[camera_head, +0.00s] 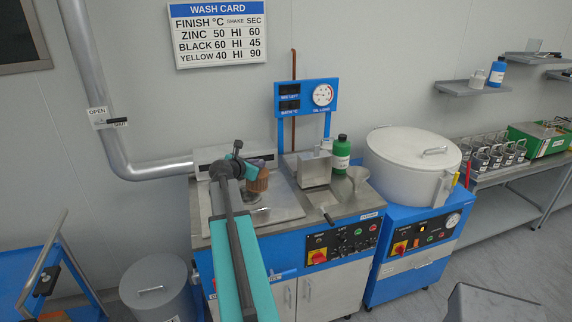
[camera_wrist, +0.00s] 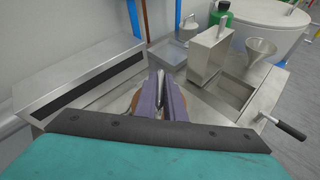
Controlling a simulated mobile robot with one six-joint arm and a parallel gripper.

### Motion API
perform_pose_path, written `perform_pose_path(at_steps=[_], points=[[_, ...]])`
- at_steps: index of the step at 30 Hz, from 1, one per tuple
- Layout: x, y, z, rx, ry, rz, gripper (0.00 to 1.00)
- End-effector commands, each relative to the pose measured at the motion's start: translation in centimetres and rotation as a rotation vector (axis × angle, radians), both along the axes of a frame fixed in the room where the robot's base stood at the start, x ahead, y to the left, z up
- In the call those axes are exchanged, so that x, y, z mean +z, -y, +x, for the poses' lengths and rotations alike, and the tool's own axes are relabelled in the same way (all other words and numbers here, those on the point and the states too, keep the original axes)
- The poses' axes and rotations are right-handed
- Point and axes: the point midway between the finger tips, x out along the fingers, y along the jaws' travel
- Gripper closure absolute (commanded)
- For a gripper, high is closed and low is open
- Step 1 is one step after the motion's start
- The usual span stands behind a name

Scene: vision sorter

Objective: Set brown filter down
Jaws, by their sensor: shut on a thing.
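The brown filter (camera_head: 258,181) is a ribbed brown cylinder held above the left part of the steel worktop. My gripper (camera_head: 247,168) is shut on it. In the wrist view, my purple gripper fingers (camera_wrist: 168,97) cover most of the filter, and brown edges show on either side of them. Whether the filter's underside touches the surface below is hidden by my arm.
The steel worktop (camera_head: 283,211) carries a steel box (camera_head: 314,168), a green bottle (camera_head: 341,154) and a funnel (camera_head: 358,177). A long slotted steel housing (camera_wrist: 85,72) runs along its left rear. A lidded white drum (camera_head: 412,158) stands to the right.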

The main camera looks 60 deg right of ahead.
Motion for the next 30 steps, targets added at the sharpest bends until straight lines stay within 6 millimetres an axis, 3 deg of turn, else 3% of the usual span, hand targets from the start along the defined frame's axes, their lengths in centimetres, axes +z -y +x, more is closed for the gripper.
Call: perform_pose_path(at_steps=[3,15,24,30], points=[[-0.4,-3.6,4.4,0.106,0.000,0.001,1.00],[-0.8,-15.9,16.6,0.433,0.002,0.006,1.00],[-0.7,-26.6,23.8,0.678,0.000,0.006,1.00],[-0.5,-34.3,27.6,0.840,0.002,0.006,1.00]])
